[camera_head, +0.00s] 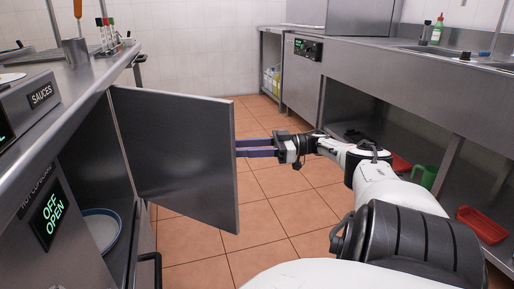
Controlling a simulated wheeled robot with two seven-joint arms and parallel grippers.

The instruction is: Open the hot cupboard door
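The hot cupboard door (178,150) is a flat grey metal panel. It stands swung out from the cupboard on the left, with its hinge side at the cupboard front and its free edge toward the middle of the picture. The cupboard inside is partly visible. My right gripper (240,149) comes in from the right, level with the door's free edge. Its two purple fingers point left and are apart, with a gap between them. The fingertips meet the door edge in the picture; whether they touch it or pass behind it I cannot tell. My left gripper is out of view.
A blue-rimmed plate (103,228) sits inside the cupboard. A lit panel (51,214) reads OFF and OPEN. A dark handle (150,268) shows below. The tiled floor (290,205) is clear; a steel counter (400,85) lines the right.

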